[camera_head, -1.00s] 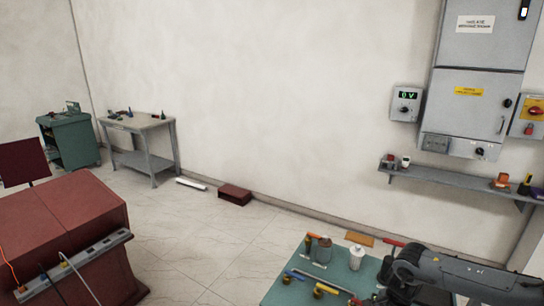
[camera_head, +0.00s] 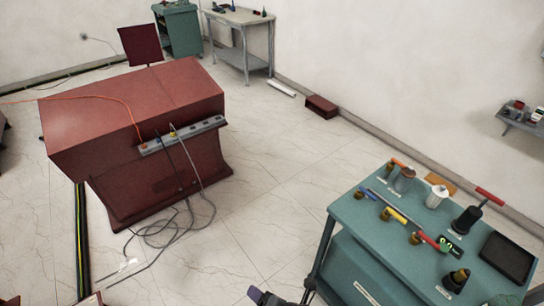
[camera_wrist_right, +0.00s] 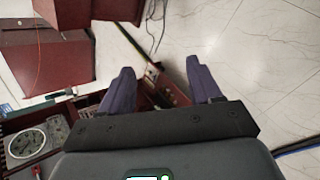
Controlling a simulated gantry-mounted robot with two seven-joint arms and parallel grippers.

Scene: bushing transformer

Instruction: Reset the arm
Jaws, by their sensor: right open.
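My right gripper (camera_head: 264,296) shows only in part at the bottom edge of the head view, left of the teal workbench (camera_head: 345,212) and above the pale floor. In the right wrist view the two purple fingers of my right gripper (camera_wrist_right: 160,84) stand wide apart. I see nothing held between them. Behind them in that view are dark red parts and tiled floor. Most of my right arm is hidden. My left gripper is in neither view.
Bottles, hand tools and a black tablet (camera_head: 507,257) crowd the workbench. A dark red cabinet (camera_head: 120,110) stands at left, with loose cables (camera_head: 160,222) on the floor. A round gauge (camera_wrist_right: 28,145) shows low left in the wrist view. The middle floor is clear.

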